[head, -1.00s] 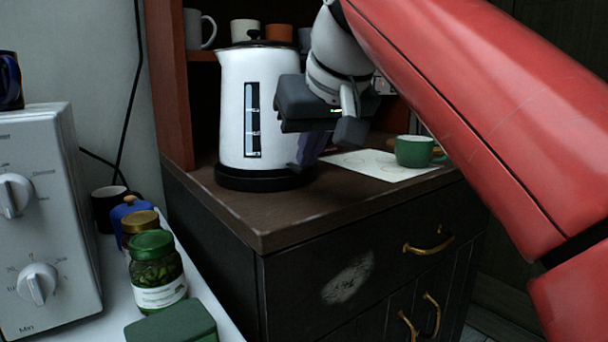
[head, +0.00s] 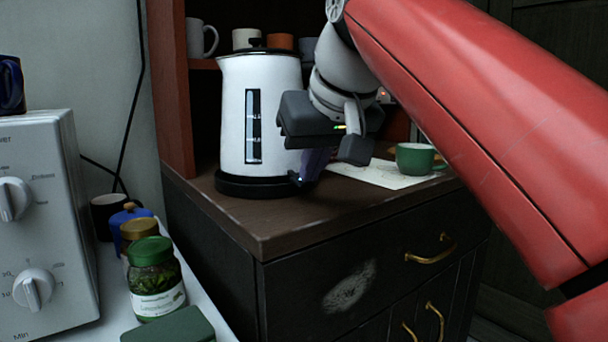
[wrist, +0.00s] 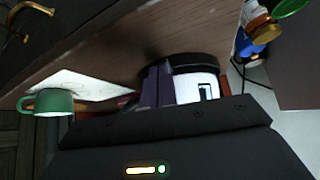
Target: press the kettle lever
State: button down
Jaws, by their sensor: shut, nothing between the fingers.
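The white kettle (head: 278,100) stands upright on its black base (head: 250,186) on the brown cabinet top. In the wrist view the kettle (wrist: 194,88) and its base (wrist: 195,62) are partly hidden by my gripper. My gripper (head: 308,174) is shut and empty, pointing down at the kettle's right side, with its purple-blue fingertips low by the base. A small dark part with a bluish light, apparently the lever (head: 296,179), shows at the fingertips. I cannot tell whether they touch it. In the wrist view my fingertips (wrist: 156,68) overlap the base's edge.
A green mug (head: 414,158) stands on a white sheet (head: 372,173) right of my gripper. Mugs fill the shelf behind the kettle. Jars (head: 155,280) and a white appliance (head: 45,220) stand on the lower left counter. The cabinet top's front is clear.

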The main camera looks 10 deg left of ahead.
jog(key=shift+s+d+r, duration=0.2)
jog(key=shift+s+d, duration=0.1)
jog(key=shift+s, duration=0.2)
jog(key=shift+s+d+r, duration=0.15)
jog(key=shift+s+d, duration=0.15)
jog(key=shift+s, duration=0.15)
jog(key=p+v, duration=0.2)
jog(key=v, duration=0.5)
jog(key=shift+d+r, duration=0.15)
jog(key=shift+r, duration=0.15)
jog(key=shift+s, duration=0.15)
